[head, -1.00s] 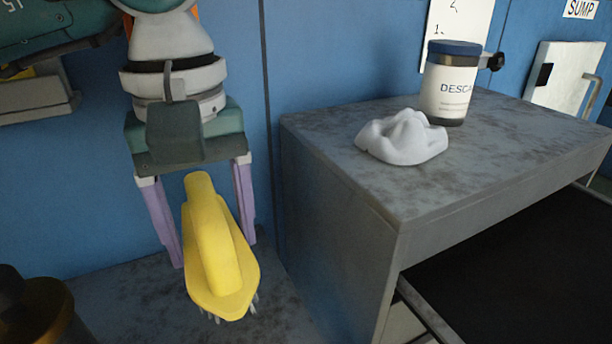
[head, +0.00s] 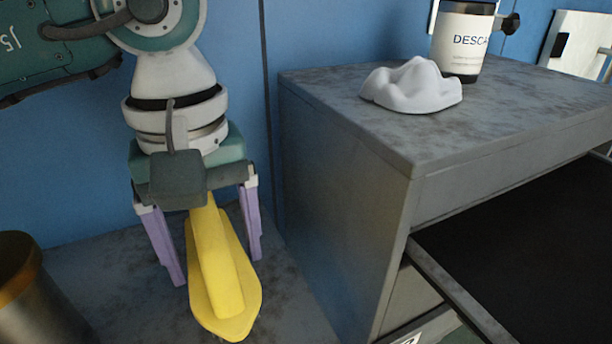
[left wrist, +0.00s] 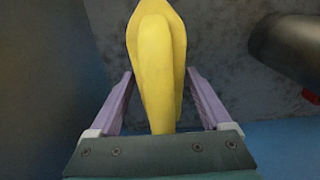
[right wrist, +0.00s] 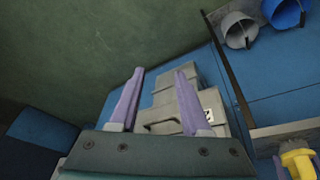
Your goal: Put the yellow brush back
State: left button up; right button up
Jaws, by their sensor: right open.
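The yellow brush (head: 222,285) is low in the head view, on or just above the grey lower surface, with its bristles hidden beneath. My left gripper (head: 217,270) points down over it, its two lilac fingers one on each side. In the left wrist view the yellow brush (left wrist: 158,60) lies between the fingers of my left gripper (left wrist: 160,72), with a gap on both sides, so the gripper is open. My right gripper (right wrist: 160,72) shows only in the right wrist view, open and empty.
A dark metal cylinder with a brass-coloured rim (head: 35,300) stands at left. A blue wall (head: 85,150) is close behind.

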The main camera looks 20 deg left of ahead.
pick_arm(q)
jog(key=shift+o, duration=1.2)
jog(key=shift+r, duration=0.15)
notch_tip(320, 180, up, 11)
jog(key=p, duration=0.7)
jog(key=shift+p, duration=0.4)
jog(key=shift+r, duration=0.5)
